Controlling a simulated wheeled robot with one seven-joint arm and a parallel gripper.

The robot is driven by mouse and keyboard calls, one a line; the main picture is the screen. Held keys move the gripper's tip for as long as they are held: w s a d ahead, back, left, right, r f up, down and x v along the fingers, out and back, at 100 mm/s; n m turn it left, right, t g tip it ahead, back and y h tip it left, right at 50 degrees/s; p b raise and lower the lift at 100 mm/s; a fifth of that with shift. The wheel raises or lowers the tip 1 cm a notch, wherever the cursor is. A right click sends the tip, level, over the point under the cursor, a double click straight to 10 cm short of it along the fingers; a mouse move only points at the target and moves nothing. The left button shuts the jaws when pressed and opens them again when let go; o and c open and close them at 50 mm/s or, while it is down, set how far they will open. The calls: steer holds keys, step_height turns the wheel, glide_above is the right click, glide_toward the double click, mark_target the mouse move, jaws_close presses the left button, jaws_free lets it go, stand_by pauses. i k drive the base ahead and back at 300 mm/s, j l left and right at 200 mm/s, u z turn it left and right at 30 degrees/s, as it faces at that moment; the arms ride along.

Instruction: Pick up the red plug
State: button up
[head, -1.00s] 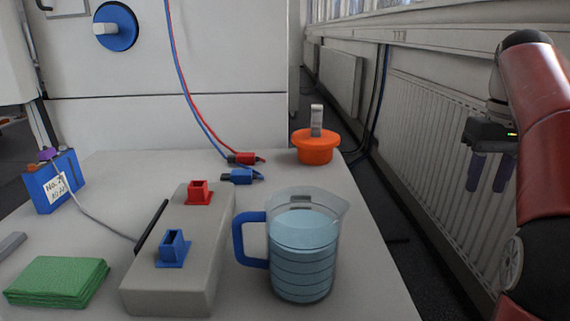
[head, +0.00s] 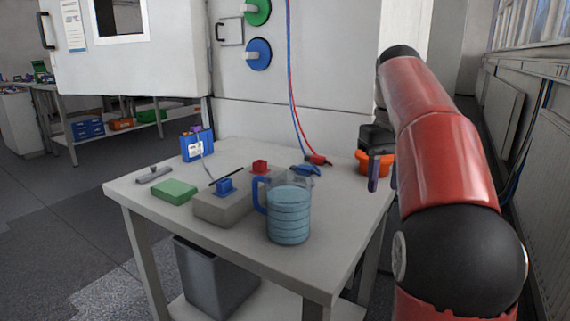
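The red plug (head: 318,160) lies on the far right part of the white table (head: 345,233), at the end of a red cable. A blue plug (head: 304,169) on a blue cable lies just in front of it, partly behind the jug. My gripper (head: 382,182) hangs with its fingers down at the table's right side, to the right of the red plug and apart from it. Its fingers stand apart with nothing seen between them. The right finger is partly hidden by my arm.
A grey box with a red socket (head: 259,167) and a blue socket (head: 226,186) stands mid-table. A jug of blue liquid (head: 288,216) is beside it.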

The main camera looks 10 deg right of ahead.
mark_target(321, 160)
steer(key=i+l+u, duration=0.15)
steer(key=l+u, duration=0.2)
steer(key=i+l+u, duration=0.1)
steer(key=l+u, duration=0.25)
steer(key=i+l+u, duration=0.3)
steer(key=l, duration=0.25)
steer(key=l+u, duration=0.25)
steer(key=l, duration=0.3)
steer(key=i+l+u, duration=0.1)
steer(key=l+u, duration=0.2)
steer(key=l, duration=0.35)
